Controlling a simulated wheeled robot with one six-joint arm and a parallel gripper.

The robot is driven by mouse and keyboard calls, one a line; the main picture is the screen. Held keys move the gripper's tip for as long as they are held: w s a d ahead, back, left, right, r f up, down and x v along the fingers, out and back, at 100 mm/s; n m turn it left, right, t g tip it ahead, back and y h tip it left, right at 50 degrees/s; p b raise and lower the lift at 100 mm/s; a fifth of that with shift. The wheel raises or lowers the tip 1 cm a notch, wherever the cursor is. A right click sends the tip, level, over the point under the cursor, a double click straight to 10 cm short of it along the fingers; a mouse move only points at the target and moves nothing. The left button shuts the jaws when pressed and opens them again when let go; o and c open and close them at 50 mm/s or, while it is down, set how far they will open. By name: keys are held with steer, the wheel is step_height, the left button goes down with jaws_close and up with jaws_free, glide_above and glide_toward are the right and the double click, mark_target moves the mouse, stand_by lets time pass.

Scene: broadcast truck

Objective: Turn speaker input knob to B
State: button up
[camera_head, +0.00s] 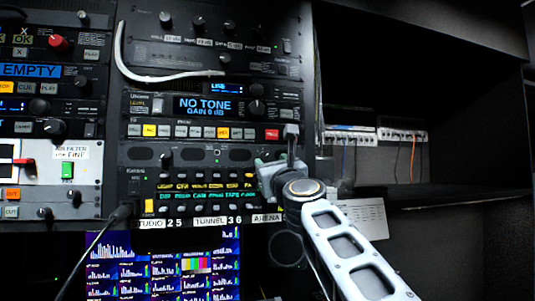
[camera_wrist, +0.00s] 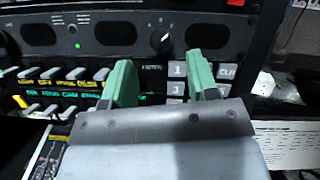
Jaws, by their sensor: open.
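A black round knob (camera_wrist: 159,43) with a light pointer mark sits on the black speaker panel (camera_wrist: 60,50) in the wrist view. In the head view my gripper (camera_head: 279,167) is at the panel's right end and seems to hide this knob.
A cable (camera_head: 120,214) hangs at lower left. A monitor (camera_head: 165,268) stands below. A dark shelf recess (camera_head: 455,150) is at right.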

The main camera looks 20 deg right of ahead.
mark_target(266, 157)
steer(key=shift+p+x, duration=0.75)
steer(key=shift+x, duration=1.5)
steer(key=c, duration=0.9)
steer(key=shift+n, duration=0.5)
steer(key=n+y, duration=0.1)
steer(key=n, duration=0.1)
steer(key=n+g+y, duration=0.1)
steer(key=n+y, duration=0.1)
steer(key=n, duration=0.1)
steer(key=shift+d, duration=0.15)
steer(key=shift+r+n+g+y, duration=0.1)
steer(key=shift+n+g+y, duration=0.4)
steer(key=shift+n, duration=0.95)
steer(key=shift+n+g+y, duration=0.3)
steer(key=shift+n+y, duration=0.3)
steer(key=shift+n, duration=0.85)
steer(key=shift+n+p, duration=0.3)
